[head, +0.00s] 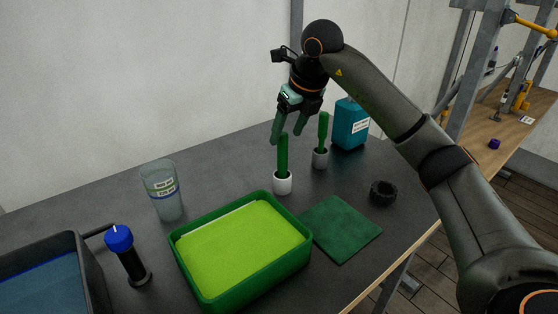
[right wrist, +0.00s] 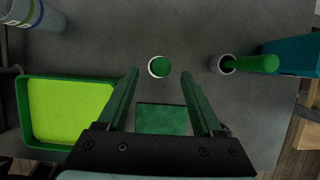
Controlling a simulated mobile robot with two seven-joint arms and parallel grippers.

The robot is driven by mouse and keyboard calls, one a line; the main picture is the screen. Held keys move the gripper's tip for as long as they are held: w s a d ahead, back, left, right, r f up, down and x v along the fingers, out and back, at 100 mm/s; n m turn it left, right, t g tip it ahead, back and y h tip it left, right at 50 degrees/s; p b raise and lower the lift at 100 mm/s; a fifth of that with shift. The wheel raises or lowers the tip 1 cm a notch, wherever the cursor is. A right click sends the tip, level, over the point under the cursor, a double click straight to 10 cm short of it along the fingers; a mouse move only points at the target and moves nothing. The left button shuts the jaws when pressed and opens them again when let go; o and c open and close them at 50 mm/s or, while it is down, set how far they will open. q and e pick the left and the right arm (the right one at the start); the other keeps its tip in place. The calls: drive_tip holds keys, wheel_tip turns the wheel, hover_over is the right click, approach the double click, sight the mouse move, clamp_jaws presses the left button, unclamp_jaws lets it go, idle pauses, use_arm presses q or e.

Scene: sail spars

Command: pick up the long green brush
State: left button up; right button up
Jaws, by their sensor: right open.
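One green brush (head: 283,152) stands upright in a white cup (head: 283,186) behind the green tray. A second green brush (head: 323,131) stands in a grey cup (head: 320,159) farther back and to the right. I cannot tell for sure which one is longer. My right gripper (head: 288,132) is open and empty, pointing down above the front brush. In the right wrist view the front brush (right wrist: 161,66) shows end-on just beyond and between the fingertips. The second brush (right wrist: 256,63) lies to the right of the fingers. My left gripper is not in view.
A green tray (head: 180,258) with a bright green bottom stands in front, beside a dark green cloth (head: 342,230). A teal bottle (head: 350,124), black ring (head: 383,192), clear cup (head: 162,190), blue-capped tool (head: 126,252) and dark bin (head: 88,270) stand around. The back left tabletop is clear.

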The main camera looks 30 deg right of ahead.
sight(279, 156)
drive_tip(key=x, duration=0.9)
drive_tip(key=shift+s+f, duration=0.15)
drive_tip(key=shift+f, duration=0.05)
drive_tip(key=shift+c, duration=0.2)
clamp_jaws()
